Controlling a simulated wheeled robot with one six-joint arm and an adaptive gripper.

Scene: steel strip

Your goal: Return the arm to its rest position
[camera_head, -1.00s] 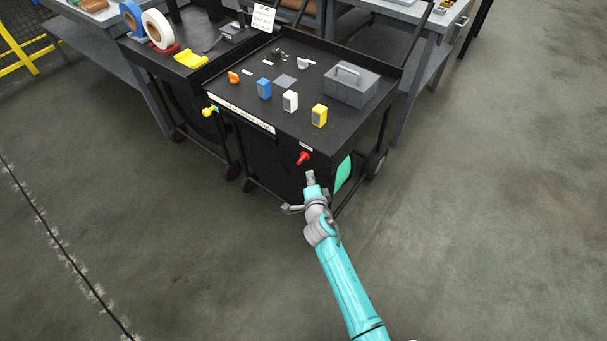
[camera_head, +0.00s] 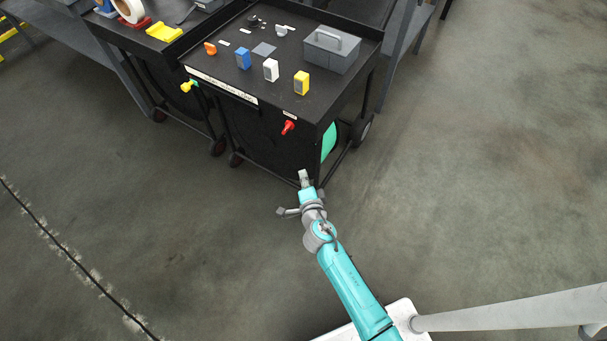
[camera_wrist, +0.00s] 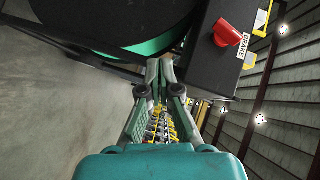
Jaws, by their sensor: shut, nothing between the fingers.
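My teal arm reaches forward from the bottom of the head view. My gripper (camera_head: 303,174) shows at its far end, in front of the near right side of the black cart (camera_head: 262,150). In the wrist view my gripper (camera_wrist: 160,66) has its fingertips together with nothing between them. The fingers overlap the cart's underside in that view. I cannot tell the exact gap between them and the cart.
A second cart with a yellow holder (camera_head: 164,32) stands left.

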